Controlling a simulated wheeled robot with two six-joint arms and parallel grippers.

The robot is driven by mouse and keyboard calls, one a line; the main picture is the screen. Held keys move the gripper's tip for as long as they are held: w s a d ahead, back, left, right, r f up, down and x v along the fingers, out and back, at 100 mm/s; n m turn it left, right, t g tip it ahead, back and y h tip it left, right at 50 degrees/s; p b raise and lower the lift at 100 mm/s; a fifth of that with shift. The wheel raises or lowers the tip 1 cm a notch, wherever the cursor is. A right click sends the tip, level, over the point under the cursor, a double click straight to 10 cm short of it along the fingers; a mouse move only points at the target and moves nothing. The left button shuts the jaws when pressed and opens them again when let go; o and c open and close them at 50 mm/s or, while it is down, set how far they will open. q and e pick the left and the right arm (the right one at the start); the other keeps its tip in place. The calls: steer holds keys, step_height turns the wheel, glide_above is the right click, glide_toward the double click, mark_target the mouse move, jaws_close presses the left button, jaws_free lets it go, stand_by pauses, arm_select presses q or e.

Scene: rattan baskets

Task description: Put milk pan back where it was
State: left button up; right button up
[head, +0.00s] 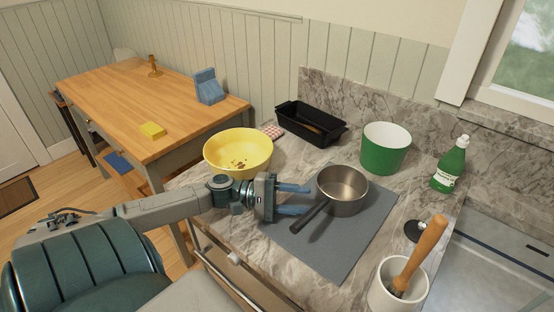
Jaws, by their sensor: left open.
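The milk pan (343,190) is a metal pot with a long black handle. It stands upright on a grey mat (345,251) on the marble counter. Its handle (311,216) points to the lower left. My left gripper (308,199) is open, with blue fingers pointing right toward the pan. The fingers are beside the pan, near the handle; I cannot tell whether they touch it. The pan looks empty inside. My right gripper is not in view.
Around the mat are a yellow bowl (237,152), a black loaf tin (310,123), a green pot (385,148), a green bottle (450,166) and a white crock (383,293) holding a wooden-handled tool. A sink is at the right. A wooden table (140,95) stands at the left.

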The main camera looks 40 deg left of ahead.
arm_select(q)
steer(key=v, duration=0.1)
steer(key=p+v, duration=0.2)
steer(key=shift+s+a+r, duration=0.15)
steer(key=shift+a+r, duration=0.1)
steer(key=shift+r, duration=0.05)
steer(key=shift+s+a+f+p, duration=0.2)
steer(key=shift+s+a+p, duration=0.35)
steer(key=shift+p, duration=0.35)
steer(key=shift+a+f, duration=0.1)
